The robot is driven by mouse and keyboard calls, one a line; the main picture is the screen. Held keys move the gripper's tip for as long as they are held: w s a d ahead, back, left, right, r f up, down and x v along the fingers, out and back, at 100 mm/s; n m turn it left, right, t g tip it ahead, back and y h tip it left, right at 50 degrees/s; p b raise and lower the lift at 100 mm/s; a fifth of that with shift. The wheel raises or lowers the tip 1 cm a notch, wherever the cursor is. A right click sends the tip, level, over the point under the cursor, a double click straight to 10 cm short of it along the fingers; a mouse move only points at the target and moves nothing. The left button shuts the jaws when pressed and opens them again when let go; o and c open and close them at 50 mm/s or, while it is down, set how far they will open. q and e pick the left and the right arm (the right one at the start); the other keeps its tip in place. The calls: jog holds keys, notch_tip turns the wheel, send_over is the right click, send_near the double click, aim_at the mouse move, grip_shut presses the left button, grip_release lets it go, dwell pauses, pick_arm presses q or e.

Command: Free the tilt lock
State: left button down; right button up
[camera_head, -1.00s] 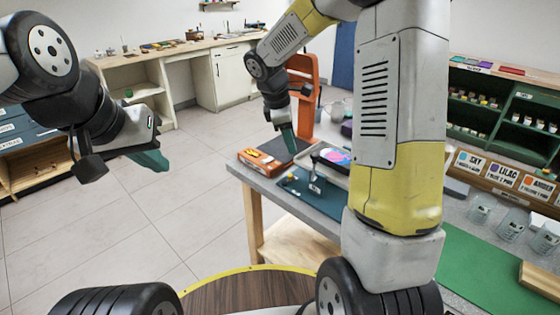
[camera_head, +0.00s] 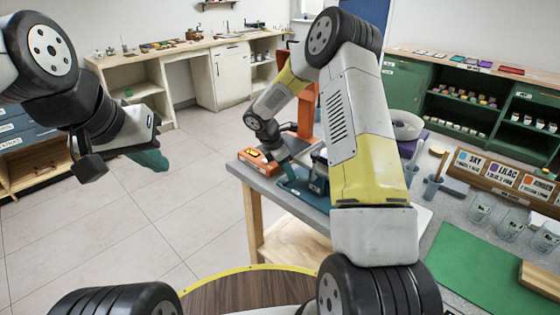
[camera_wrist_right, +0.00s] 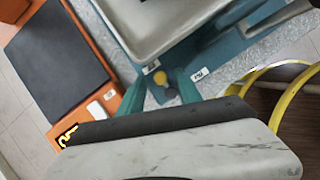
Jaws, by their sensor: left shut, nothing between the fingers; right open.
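In the right wrist view a small yellow knob (camera_wrist_right: 160,77) and a dark grey round piece (camera_wrist_right: 171,92) sit on the teal base (camera_wrist_right: 225,52), by small white labels; which one is the tilt lock I cannot tell. My right gripper (camera_wrist_right: 160,90) is open, its teal fingers on either side of these pieces; contact is unclear. A grey tray (camera_wrist_right: 150,45) lies just beyond. In the head view my right gripper (camera_head: 286,156) is low over the bench's left end, and the knob is hidden. My left gripper (camera_head: 152,160) is shut and empty, over open floor.
An orange device (camera_head: 259,161) with a dark pad (camera_wrist_right: 55,60) stands close to the left of the right fingers. Cups (camera_head: 481,207), a label rack (camera_head: 500,172) and a green mat (camera_head: 490,270) occupy the bench's right side. The floor at left is clear.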

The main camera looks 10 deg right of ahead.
jog(key=shift+d+f, duration=0.1)
jog(key=shift+f, duration=0.2)
grip_shut()
